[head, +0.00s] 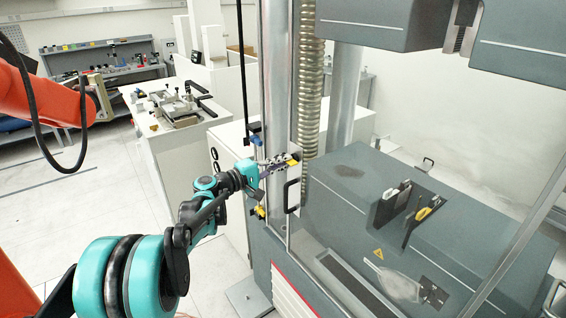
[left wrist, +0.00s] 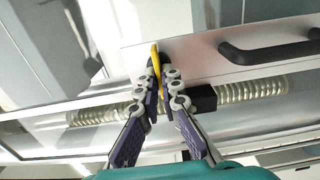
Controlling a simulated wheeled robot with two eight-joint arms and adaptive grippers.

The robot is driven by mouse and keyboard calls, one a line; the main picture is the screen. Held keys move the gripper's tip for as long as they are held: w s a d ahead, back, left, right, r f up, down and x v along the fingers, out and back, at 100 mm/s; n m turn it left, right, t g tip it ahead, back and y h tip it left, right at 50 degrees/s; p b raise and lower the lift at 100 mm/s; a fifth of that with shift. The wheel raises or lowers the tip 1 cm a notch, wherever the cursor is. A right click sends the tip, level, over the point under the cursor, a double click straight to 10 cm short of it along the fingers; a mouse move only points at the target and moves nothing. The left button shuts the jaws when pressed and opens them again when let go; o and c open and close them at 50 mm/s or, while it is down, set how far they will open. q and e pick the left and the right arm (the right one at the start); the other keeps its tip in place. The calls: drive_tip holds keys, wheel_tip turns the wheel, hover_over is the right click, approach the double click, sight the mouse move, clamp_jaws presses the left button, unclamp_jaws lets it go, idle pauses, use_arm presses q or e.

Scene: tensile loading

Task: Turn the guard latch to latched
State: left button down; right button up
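The guard latch is a small yellow lever (head: 294,160) on a light plate at the edge of the clear guard door, beside the black door handle (head: 292,196). In the left wrist view, the yellow lever (left wrist: 154,50) stands between my left fingertips, and the handle (left wrist: 268,50) is to its right. My left gripper (head: 283,163) reaches the latch from the left. Its fingers (left wrist: 157,76) converge at the tips and appear closed on the lever; the contact is partly hidden. My right gripper is not in view.
Behind the guard stand the grey testing machine (head: 345,180) and a ribbed metal column (head: 309,80). A white bench with a fixture (head: 180,108) stands at the back left. Another yellow part (head: 260,212) is below my gripper. The floor at left is clear.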

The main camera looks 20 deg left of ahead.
use_arm(q)
drive_tip(key=c, duration=1.7)
unclamp_jaws()
drive_tip(key=v, duration=1.2)
drive_tip(key=shift+a, duration=0.1)
drive_tip(key=s+d+f+m+g+y+b, duration=0.5)
drive_tip(key=s+d+f+g+b, duration=0.1)
drive_tip(key=s+d+f, duration=0.8)
drive_tip(key=s+a+f+m+y+b, duration=0.1)
drive_tip(key=s+f+m+y, duration=0.1)
drive_tip(key=s+f, duration=0.2)
drive_tip(key=s+f+m+y+b, duration=0.1)
drive_tip(key=s+f+y, duration=0.1)
drive_tip(key=s+f, duration=0.2)
drive_tip(key=s+a+f+m+g+y+b, duration=0.1)
drive_tip(key=s+f+m+y+b, duration=0.1)
drive_tip(key=s+f, duration=0.3)
drive_tip(key=shift+s+a+m, duration=0.2)
drive_tip(key=shift+a+m, duration=0.1)
drive_tip(key=shift+a, duration=0.05)
